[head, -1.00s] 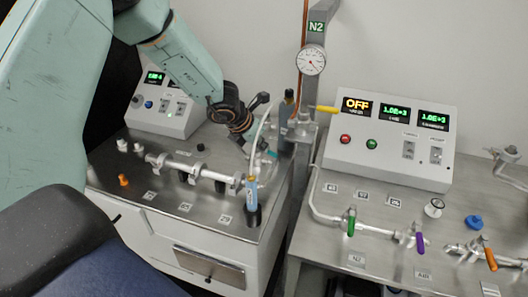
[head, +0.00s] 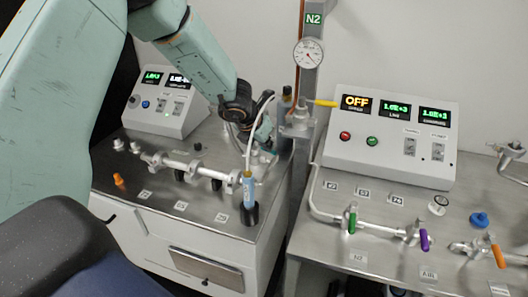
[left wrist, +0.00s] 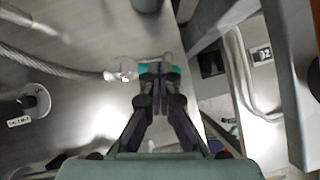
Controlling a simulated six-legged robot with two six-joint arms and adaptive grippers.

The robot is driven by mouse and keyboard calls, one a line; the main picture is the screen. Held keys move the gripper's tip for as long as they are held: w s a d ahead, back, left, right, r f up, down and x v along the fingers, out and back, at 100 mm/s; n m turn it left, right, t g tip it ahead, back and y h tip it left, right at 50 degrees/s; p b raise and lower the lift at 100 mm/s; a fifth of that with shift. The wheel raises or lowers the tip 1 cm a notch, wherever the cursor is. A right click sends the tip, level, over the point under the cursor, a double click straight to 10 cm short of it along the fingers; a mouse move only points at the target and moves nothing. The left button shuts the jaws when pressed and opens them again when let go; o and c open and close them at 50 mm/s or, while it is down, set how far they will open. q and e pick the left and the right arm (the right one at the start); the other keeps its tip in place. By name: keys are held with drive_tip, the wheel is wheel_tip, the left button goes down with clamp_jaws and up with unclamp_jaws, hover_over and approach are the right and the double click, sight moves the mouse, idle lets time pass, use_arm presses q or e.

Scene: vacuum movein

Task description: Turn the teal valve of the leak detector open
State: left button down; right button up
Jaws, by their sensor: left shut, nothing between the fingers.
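The teal valve (left wrist: 175,69) sits on metal pipework on the left bench. In the left wrist view its handle shows on both sides of my left fingertips, which cover its middle. In the head view a small bit of teal (head: 274,153) shows at the bench's back right corner. My left gripper (left wrist: 160,70) is shut with nothing between its fingers, its tips at the teal handle. I cannot tell whether they touch it. In the head view the left gripper (head: 262,143) is partly hidden behind the pale hose. My right gripper is not in view.
A pale hose (head: 249,150) rises from a blue-labelled part close to the gripper. A grey post (head: 309,85) with a gauge stands just right of it. The right bench carries green, purple and orange valves.

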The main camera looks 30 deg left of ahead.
use_arm(q)
drive_tip(key=shift+w+d+n+y+b, duration=0.1)
drive_tip(key=shift+w+n+y+b, duration=0.5)
drive_tip(key=shift+n, duration=0.3)
drive_tip(key=shift+w+f, duration=0.1)
drive_tip(key=shift+w, duration=0.15)
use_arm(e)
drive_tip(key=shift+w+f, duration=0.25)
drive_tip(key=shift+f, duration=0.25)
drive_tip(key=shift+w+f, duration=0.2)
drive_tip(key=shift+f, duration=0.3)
use_arm(q)
drive_tip(key=shift+s, duration=0.2)
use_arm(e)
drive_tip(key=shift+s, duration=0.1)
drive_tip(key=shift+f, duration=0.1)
